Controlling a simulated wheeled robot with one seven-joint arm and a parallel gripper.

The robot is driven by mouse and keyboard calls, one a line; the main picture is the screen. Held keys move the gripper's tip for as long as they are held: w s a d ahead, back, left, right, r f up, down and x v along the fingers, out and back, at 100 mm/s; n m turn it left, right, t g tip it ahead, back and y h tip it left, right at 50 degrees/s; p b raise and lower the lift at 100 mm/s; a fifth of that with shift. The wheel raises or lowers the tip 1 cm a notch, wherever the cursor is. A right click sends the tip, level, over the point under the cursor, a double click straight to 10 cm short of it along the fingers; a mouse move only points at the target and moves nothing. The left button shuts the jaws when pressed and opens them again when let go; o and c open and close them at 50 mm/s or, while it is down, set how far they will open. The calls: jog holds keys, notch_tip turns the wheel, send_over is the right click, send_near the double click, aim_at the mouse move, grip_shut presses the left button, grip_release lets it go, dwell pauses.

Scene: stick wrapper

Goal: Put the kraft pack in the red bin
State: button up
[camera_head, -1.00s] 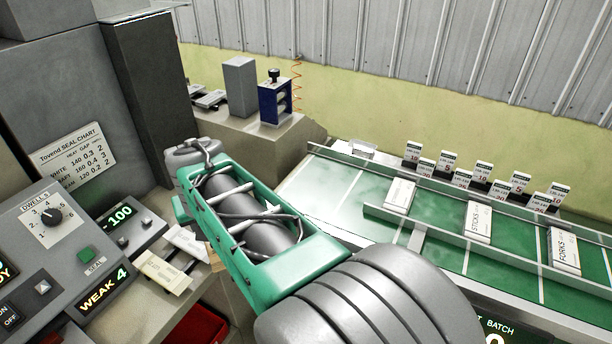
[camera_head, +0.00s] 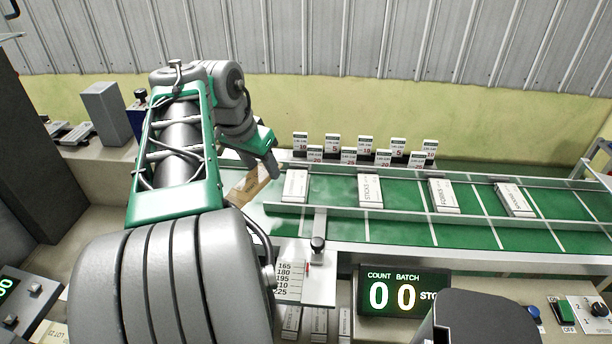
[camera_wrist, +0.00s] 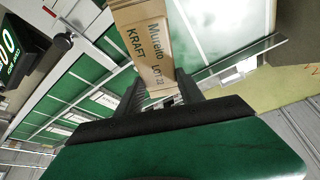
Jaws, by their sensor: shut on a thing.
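The kraft pack (camera_head: 250,187) is a brown packet over the left end of the green conveyor in the head view. In the wrist view the pack (camera_wrist: 146,42) fills the top middle, with its printed "Muralto KRAFT" label showing. My gripper (camera_wrist: 160,90) is shut on one end of the pack, with a dark finger on each side. In the head view my gripper (camera_head: 268,167) hangs down over the conveyor's near-left part, partly hiding the pack. I cannot tell whether the pack touches the belt. The red bin is not visible now.
The green conveyor (camera_head: 335,225) carries several white packs in a row between rails. Small number cards (camera_head: 366,147) stand behind it. A batch counter (camera_head: 404,292) reading 0 0 and a measuring scale plate (camera_head: 318,285) stand in front. A grey block (camera_head: 107,114) stands at left.

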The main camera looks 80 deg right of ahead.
jog(key=w+d+f, duration=0.1)
jog(key=d+f, duration=0.2)
jog(key=w+d+f+p, duration=0.1)
jog(key=w+d+f, duration=0.1)
jog(key=d+f, duration=0.1)
jog(key=w+d+f+p, duration=0.1)
jog(key=w+d+f, duration=0.1)
jog(key=d+f, duration=0.1)
jog(key=shift+d, duration=0.9)
notch_tip(320, 180, down, 3)
jog(key=shift+d+r+p, duration=0.1)
jog(key=shift+r+p, duration=0.05)
jog(key=shift+p, duration=0.4)
jog(key=shift+f+b, duration=0.35)
jog(key=shift+f, duration=0.15)
jog(key=o, duration=1.4)
jog(key=shift+f, duration=0.1)
jog(key=shift+o, duration=0.2)
